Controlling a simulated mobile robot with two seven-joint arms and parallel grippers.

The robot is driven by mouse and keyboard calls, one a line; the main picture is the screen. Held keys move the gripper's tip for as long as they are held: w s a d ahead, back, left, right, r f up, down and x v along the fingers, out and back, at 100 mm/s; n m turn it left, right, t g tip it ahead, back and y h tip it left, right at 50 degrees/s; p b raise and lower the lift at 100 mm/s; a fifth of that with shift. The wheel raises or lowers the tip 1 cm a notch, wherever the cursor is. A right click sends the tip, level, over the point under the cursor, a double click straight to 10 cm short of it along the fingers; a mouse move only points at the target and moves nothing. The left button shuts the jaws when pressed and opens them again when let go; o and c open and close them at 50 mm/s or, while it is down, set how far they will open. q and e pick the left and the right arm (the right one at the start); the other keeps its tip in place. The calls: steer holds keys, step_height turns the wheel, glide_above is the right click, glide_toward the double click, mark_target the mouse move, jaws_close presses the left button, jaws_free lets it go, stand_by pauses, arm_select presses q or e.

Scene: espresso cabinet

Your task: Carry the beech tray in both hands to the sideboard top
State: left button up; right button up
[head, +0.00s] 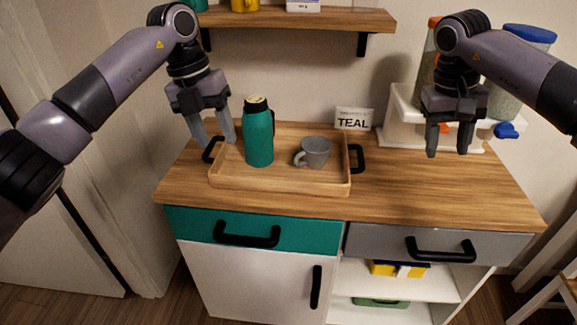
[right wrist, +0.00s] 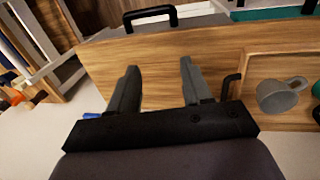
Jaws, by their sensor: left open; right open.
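The beech tray (head: 280,184) rests on the wooden sideboard top (head: 420,200), with a black handle at each end. A teal flask (head: 258,137) stands upright in it, with a grey mug (head: 315,152) to its right. My left gripper (head: 217,143) is open at the tray's left handle (head: 212,149); whether it touches cannot be told. My right gripper (head: 447,154) is open and empty, above the top and well right of the right handle (head: 357,158). The right wrist view shows its open fingers (right wrist: 160,85), with the tray (right wrist: 257,113) and mug (right wrist: 283,95) at the right.
A sign reading TEAL (head: 353,119) stands behind the tray. A white dispenser stand (head: 400,125) with coloured-lid containers is at the back right. A shelf (head: 300,20) hangs above.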

arm_select(q)
steer(key=shift+s+d, duration=0.25)
steer(key=shift+d, duration=0.15)
arm_select(e)
step_height(320, 180, up, 12)
steer(key=a, duration=0.1)
steer(key=shift+a, duration=0.4)
steer(key=shift+s+f, duration=0.1)
steer(key=shift+s, duration=0.05)
